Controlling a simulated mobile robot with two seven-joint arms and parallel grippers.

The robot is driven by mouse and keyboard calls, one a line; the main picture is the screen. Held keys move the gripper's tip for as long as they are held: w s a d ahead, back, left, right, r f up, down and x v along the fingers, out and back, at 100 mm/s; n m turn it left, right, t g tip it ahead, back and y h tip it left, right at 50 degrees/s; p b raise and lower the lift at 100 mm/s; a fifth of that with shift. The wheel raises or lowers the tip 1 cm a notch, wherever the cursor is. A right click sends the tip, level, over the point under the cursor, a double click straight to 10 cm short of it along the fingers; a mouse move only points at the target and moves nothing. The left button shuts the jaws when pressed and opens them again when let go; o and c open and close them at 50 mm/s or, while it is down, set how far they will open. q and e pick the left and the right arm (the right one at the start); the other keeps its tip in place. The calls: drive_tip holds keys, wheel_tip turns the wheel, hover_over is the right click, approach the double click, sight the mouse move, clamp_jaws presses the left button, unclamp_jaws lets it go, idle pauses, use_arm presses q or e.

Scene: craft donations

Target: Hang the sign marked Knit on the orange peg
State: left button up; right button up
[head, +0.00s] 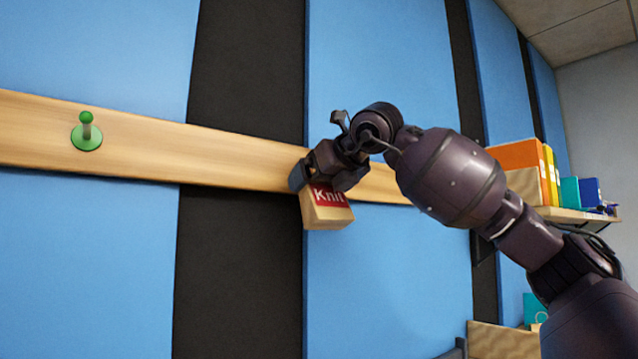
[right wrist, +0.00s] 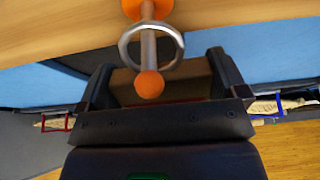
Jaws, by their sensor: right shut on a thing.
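The sign marked Knit (head: 327,206) is a small wooden block with a red label, seen below my right gripper (head: 325,178). That gripper is shut on the sign, in front of the wooden rail. In the right wrist view, part of the sign (right wrist: 122,88) shows between the fingers, and its metal ring (right wrist: 176,42) stands above it. The orange peg (right wrist: 149,84) sticks out from the rail, and the ring appears to be around its shaft. In the head view the orange peg is hidden behind my gripper. My left gripper is not in view.
A green peg (head: 87,131) sits on the wooden rail (head: 230,158) to the left, with nothing on it. Blue and black wall panels lie behind. A shelf (head: 575,215) with colourful binders (head: 548,175) stands at the right, beyond my right arm.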

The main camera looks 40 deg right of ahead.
drive_tip(key=o, duration=0.7)
drive_tip(key=shift+s, duration=0.1)
drive_tip(key=shift+s+r, duration=0.15)
drive_tip(key=shift+s, duration=0.05)
drive_tip(key=shift+b+v, duration=0.3)
drive_tip(key=shift+v, duration=4.8)
